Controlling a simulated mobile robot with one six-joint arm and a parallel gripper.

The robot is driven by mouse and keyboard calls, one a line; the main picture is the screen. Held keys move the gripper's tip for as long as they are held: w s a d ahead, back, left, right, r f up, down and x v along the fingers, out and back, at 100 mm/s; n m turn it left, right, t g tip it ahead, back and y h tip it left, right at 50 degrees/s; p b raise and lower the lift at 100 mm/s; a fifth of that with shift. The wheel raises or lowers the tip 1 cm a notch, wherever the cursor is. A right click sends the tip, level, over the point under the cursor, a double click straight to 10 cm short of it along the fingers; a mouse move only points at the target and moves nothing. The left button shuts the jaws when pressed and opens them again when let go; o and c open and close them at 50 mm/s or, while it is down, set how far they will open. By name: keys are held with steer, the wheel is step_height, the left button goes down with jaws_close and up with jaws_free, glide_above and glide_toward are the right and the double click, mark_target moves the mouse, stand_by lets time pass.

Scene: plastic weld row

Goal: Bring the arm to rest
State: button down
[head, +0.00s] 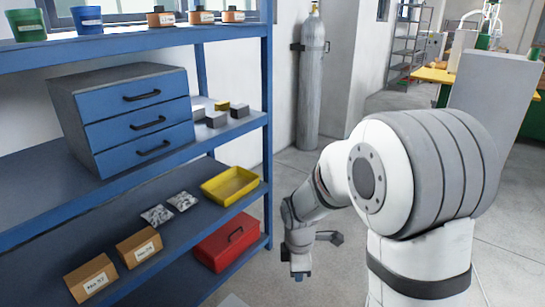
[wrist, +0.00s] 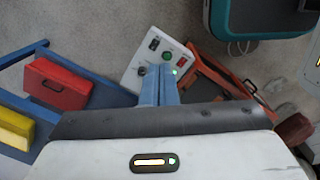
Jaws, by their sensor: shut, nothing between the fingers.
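My arm reaches down in front of the blue shelf rack in the head view. My gripper (head: 299,276) hangs at the arm's lower end, to the right of the rack's lower shelf, pointing down. In the wrist view my gripper (wrist: 158,72) shows as two blue fingers held together, with nothing between them. Below the fingertips is a white control box (wrist: 136,78) with buttons and a lit green lamp. The fingers cover part of this box; I cannot tell how far above it they are.
The blue shelf rack (head: 226,133) carries a drawer cabinet (head: 120,112), a yellow tray (head: 230,186) and a red case (head: 226,241). A grey gas cylinder (head: 311,90) stands by the wall. A teal-edged machine (wrist: 262,18) and a red-framed object (wrist: 205,50) lie near the control box.

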steer(key=s+d+r+m+t+p, duration=0.1)
steer(key=s+d+r+m+p, duration=0.3)
steer(key=s+r+m, duration=0.4)
steer(key=s+d+r+m+t+p, duration=0.1)
steer(key=s+d+r+m+p, duration=0.3)
steer(key=r, duration=1.2)
steer(key=s+m+p, duration=0.1)
steer(key=s+m, duration=0.3)
steer(key=m, duration=0.2)
steer(key=shift+d+r+y+p, duration=0.2)
steer(key=shift+y+p, duration=0.1)
